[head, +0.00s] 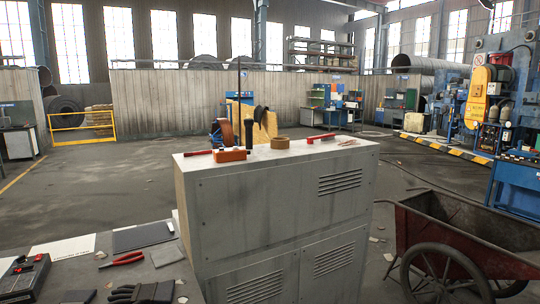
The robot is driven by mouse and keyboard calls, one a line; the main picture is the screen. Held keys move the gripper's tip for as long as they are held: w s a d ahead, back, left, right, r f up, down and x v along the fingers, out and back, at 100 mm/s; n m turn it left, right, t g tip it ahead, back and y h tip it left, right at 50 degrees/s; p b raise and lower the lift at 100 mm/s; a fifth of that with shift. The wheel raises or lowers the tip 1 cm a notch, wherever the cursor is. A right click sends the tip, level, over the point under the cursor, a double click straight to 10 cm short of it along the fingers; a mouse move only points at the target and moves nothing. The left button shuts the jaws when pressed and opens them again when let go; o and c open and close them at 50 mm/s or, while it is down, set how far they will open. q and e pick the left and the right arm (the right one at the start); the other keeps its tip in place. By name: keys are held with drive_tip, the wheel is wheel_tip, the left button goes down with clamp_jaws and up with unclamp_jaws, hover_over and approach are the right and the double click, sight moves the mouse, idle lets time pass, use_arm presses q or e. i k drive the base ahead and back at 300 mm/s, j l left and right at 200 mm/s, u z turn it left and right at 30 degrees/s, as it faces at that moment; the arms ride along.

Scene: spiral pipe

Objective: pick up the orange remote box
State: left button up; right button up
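The orange remote box (230,155) lies on top of a grey metal cabinet (275,215), near the front edge of its top and left of the middle. A dark upright handle or torch-like object stands just behind it to the right. Neither of my grippers shows in the head view, and nothing touches the box.
On the cabinet top are a tape roll (280,142) and red-handled tools (322,137). A lower table (150,232) at the left holds red pliers (122,259) and dark gloves (142,293). A rusty cart (455,235) stands at the right.

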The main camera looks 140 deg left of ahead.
sight(230, 154)
drive_tip(key=u, duration=4.9)
